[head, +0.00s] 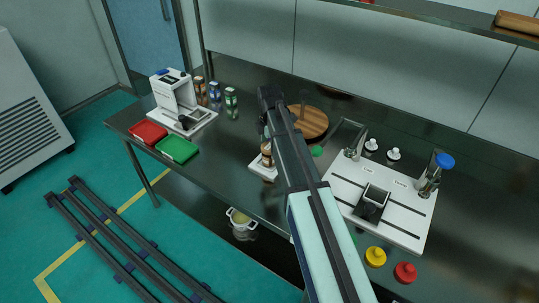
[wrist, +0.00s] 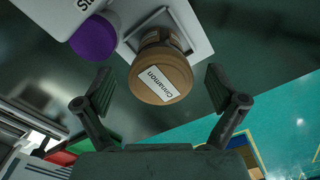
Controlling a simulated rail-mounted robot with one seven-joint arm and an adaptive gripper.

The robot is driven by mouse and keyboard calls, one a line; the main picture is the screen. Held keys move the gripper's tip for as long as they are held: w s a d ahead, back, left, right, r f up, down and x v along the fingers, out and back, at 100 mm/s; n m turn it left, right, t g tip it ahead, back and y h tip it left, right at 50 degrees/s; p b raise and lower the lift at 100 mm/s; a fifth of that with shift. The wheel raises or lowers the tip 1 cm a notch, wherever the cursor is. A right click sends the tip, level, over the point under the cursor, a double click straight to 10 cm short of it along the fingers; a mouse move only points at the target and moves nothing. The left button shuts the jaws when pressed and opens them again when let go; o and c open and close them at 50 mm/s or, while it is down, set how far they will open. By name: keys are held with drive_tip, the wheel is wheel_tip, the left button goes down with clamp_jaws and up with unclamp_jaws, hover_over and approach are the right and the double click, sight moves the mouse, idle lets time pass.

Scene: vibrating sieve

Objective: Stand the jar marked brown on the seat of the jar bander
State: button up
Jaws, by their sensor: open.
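A brown-lidded jar labelled "Cinnamon" (wrist: 155,88) stands on a small white base (wrist: 192,22); it shows in the head view (head: 266,149), left of my arm. My gripper (wrist: 166,88) is open, with its fingers apart on either side of the jar lid in the wrist view; neither finger visibly touches it. In the head view my gripper (head: 263,124) is over the bench near this jar. Another jar with brown colouring (head: 200,88) stands at the left back. I cannot tell which is the jar marked brown, or which device is the jar bander.
A purple button (wrist: 94,38) sits on a white panel beside the Cinnamon jar. A white machine (head: 177,89), a blue jar (head: 215,91) and a green jar (head: 231,98) stand left. Red (head: 149,132) and green (head: 177,149) trays lie in front. A white board (head: 390,232) is right.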

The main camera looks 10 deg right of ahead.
wheel_tip(320, 180, up, 8)
drive_tip(key=shift+f+b, duration=0.25)
drive_tip(key=shift+b, duration=0.25)
idle(0.9)
